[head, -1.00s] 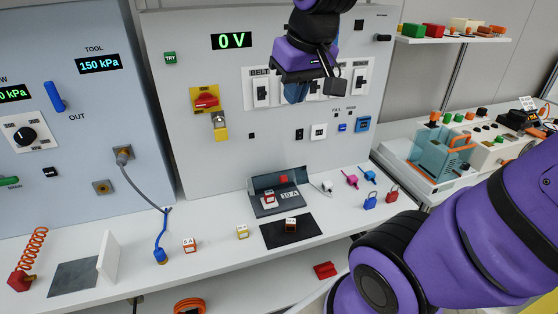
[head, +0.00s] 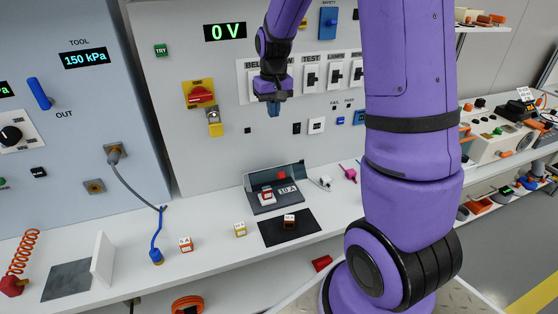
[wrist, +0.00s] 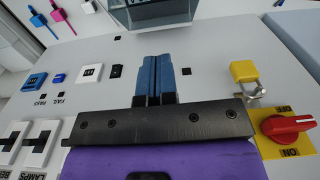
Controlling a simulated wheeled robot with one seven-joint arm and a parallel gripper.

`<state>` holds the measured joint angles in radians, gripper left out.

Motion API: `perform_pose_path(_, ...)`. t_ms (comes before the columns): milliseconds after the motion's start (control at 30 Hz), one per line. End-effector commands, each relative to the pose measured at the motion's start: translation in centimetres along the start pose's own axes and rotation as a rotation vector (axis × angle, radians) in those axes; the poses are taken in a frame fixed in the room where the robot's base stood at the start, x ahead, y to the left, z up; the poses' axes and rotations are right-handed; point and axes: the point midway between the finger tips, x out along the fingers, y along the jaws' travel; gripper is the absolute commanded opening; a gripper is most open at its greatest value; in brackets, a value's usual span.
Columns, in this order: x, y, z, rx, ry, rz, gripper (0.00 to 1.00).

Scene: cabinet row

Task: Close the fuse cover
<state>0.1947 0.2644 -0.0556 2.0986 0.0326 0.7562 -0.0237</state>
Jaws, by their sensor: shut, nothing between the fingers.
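The fuse cover (head: 272,175) is a clear, dark-tinted lid standing raised at the back of a grey fuse holder (head: 267,208) on the shelf. The holder carries a 10 A label, and a red-and-white fuse block (head: 266,196) sits at its left. My gripper (head: 273,111) is in front of the panel, above the cover and apart from it. Its blue fingers point down, shut and empty. In the wrist view the shut fingers (wrist: 154,80) point toward the tinted cover (wrist: 152,18), partly cut off at the top edge.
A black mat (head: 270,232) with a fuse block lies in front of the holder. A white plug (head: 325,183) is to its right. A yellow padlock (head: 215,128) and a red rotary switch (head: 200,94) project from the panel left of my gripper. My arm hides the shelf's right part.

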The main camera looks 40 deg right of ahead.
Motion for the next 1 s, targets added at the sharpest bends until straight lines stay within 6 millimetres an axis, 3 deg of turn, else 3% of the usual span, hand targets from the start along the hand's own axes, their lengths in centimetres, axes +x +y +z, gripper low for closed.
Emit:
perform_pose_path(100,2.9,0.9,-1.5,0.018,-0.034,0.004,0.0)
perform_pose_path(300,5.2,1.7,-2.5,0.032,-0.059,0.007,0.0)
perform_pose_path(567,7.6,1.8,-2.4,0.033,-0.063,0.008,0.0)
perform_pose_path(1000,15.6,1.8,-1.9,0.032,-0.064,0.007,0.0)
